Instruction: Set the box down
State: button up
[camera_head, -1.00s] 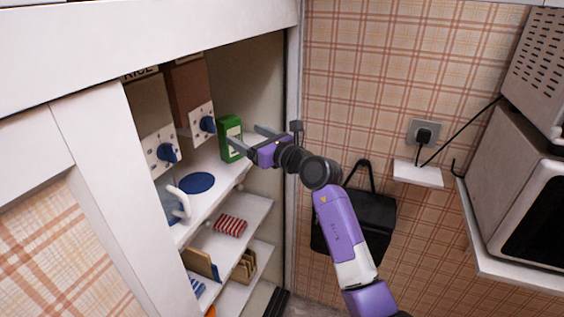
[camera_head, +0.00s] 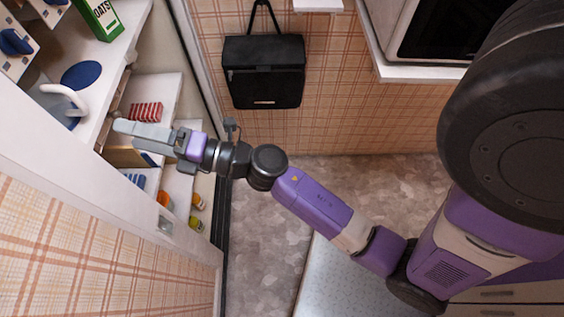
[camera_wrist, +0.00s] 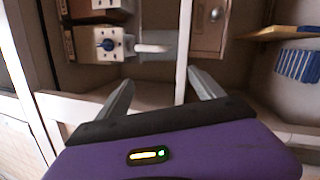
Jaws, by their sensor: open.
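The green box labelled OATS (camera_head: 100,17) stands on the upper cupboard shelf (camera_head: 119,50), partly cut off by the top edge of the head view. My gripper (camera_head: 122,128) is open and empty. It is below and apart from the box, in front of the lower shelves. In the wrist view my gripper's two fingers (camera_wrist: 160,88) are spread wide with nothing between them. I cannot make out the green box in the wrist view.
A blue disc (camera_head: 81,75) and a white-handled item (camera_head: 62,97) share the upper shelf. A red-striped item (camera_head: 145,112) and small jars (camera_head: 197,201) sit lower. A black bag (camera_head: 264,72) hangs on the wall. The floor (camera_head: 262,235) beside the cupboard is clear.

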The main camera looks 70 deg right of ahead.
jog(key=s+a+f+m+g+h, duration=0.1)
jog(key=s+f+m+g, duration=0.1)
jog(key=s+m, duration=0.9)
jog(key=s+a+f+m+g+h, duration=0.2)
jog(key=s+m, duration=0.9)
jog(key=s, duration=0.8)
jog(key=shift+s+f+g, duration=0.2)
jog(key=shift+f+g, duration=0.45)
jog(key=shift+g, duration=0.35)
